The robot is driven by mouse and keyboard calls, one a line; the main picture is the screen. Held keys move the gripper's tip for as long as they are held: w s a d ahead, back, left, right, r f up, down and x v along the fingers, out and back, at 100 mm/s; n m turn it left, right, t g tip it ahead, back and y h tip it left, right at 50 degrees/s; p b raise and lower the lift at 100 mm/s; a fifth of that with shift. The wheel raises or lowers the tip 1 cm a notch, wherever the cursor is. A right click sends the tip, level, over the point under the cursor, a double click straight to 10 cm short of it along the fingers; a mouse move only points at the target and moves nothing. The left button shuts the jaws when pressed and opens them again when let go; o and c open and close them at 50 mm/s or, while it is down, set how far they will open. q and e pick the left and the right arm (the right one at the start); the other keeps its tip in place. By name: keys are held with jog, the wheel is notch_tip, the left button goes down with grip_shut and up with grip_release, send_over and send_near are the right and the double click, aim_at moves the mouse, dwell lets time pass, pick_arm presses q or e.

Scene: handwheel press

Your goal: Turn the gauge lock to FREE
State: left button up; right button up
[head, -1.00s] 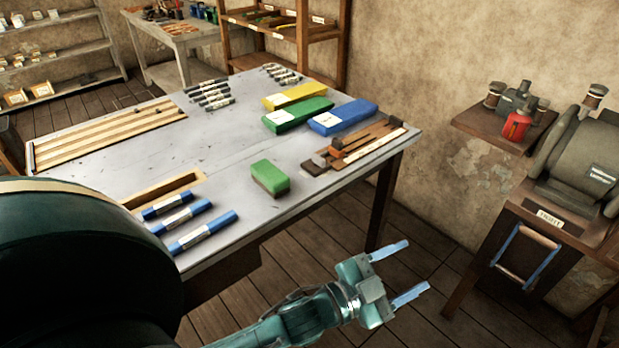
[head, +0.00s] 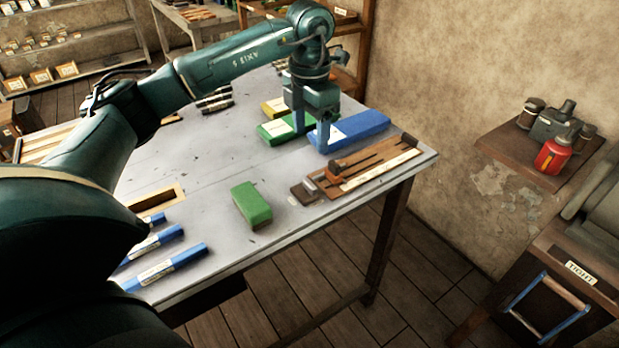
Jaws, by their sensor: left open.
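A wooden gauge (head: 365,168) with dark bars and a pale scale strip lies near the table's right corner. A small dark upright piece (head: 408,140) stands at its far end. I cannot tell which part is the lock, and no FREE mark can be read. My left gripper (head: 311,140) points down, open, to the left of and beyond the gauge. It is over the green box (head: 277,131) and the near end of the blue box (head: 352,130). Whether its fingers touch them cannot be told. My right gripper is not in view.
A green block (head: 251,205) sits on the grey table (head: 215,195) left of the gauge. A wall shelf (head: 490,150) holds a red bottle (head: 553,155). A stand marked TIGHT (head: 580,272) is at lower right.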

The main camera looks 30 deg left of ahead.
aim_at(310, 184)
pick_arm(q)
notch_tip(310, 184, down, 12)
jog(key=shift+a+f+p, duration=0.1)
jog(key=shift+a+p, duration=0.05)
jog(key=shift+p, duration=0.8)
jog(key=shift+f, duration=0.35)
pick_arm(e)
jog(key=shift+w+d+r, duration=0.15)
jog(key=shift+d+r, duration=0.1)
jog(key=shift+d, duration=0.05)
pick_arm(q)
jog(key=c, duration=1)
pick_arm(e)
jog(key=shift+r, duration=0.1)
